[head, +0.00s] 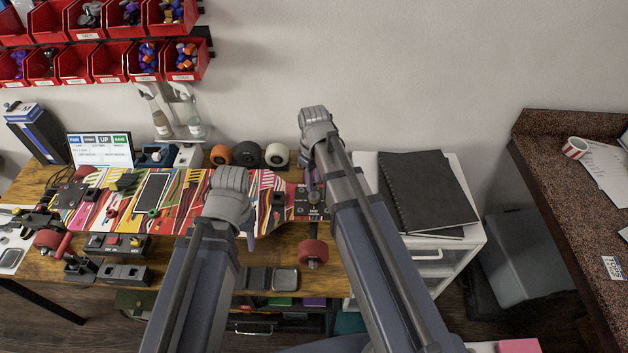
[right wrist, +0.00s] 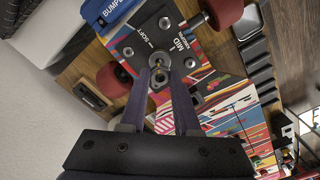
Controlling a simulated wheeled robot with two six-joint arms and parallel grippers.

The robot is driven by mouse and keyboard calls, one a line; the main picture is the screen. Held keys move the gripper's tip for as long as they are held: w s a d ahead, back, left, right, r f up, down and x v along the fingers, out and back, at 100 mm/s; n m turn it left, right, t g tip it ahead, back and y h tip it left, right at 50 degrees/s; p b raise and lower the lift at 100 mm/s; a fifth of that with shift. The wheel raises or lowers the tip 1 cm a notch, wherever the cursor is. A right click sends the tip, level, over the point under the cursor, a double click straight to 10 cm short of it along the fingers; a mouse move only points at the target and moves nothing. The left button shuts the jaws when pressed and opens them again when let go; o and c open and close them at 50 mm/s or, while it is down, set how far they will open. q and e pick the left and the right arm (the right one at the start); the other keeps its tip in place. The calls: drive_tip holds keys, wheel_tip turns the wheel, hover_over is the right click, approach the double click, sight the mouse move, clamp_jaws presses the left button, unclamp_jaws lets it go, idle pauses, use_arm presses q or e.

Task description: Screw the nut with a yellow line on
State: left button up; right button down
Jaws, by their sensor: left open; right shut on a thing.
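A skateboard with a colourful striped deck (head: 180,205) lies upside down along the workbench. The truck at its right end has a red wheel (head: 313,251). In the right wrist view, a dark plate (right wrist: 150,38) marked SOFT and MID lies at this truck. My right gripper (head: 314,194) points down at the truck; its fingertips (right wrist: 160,74) are shut on a small metal nut (right wrist: 159,82) by the plate's centre. I cannot make out a yellow line on it. My left gripper (head: 248,240) is open over the board's front edge, its fingers mostly hidden by its arm.
Loose wheels (head: 248,154) stand behind the board. Black trays (head: 257,279) lie at the bench front. A black notebook (head: 425,192) lies on the white cabinet to the right. Red parts bins (head: 105,62) hang on the wall at upper left.

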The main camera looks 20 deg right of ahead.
drive_tip(key=shift+f, duration=0.15)
idle(0.7)
drive_tip(key=shift+f+b, duration=0.5)
drive_tip(key=shift+b, duration=0.2)
idle(0.5)
drive_tip(key=shift+f+b, duration=0.5)
drive_tip(key=shift+f, duration=0.05)
drive_tip(key=shift+f+b, duration=0.35)
drive_tip(key=shift+b, duration=0.05)
idle(1.7)
idle(0.3)
drive_tip(key=m, duration=0.5)
drive_tip(key=shift+w+m, duration=0.1)
drive_tip(key=shift+m, duration=0.3)
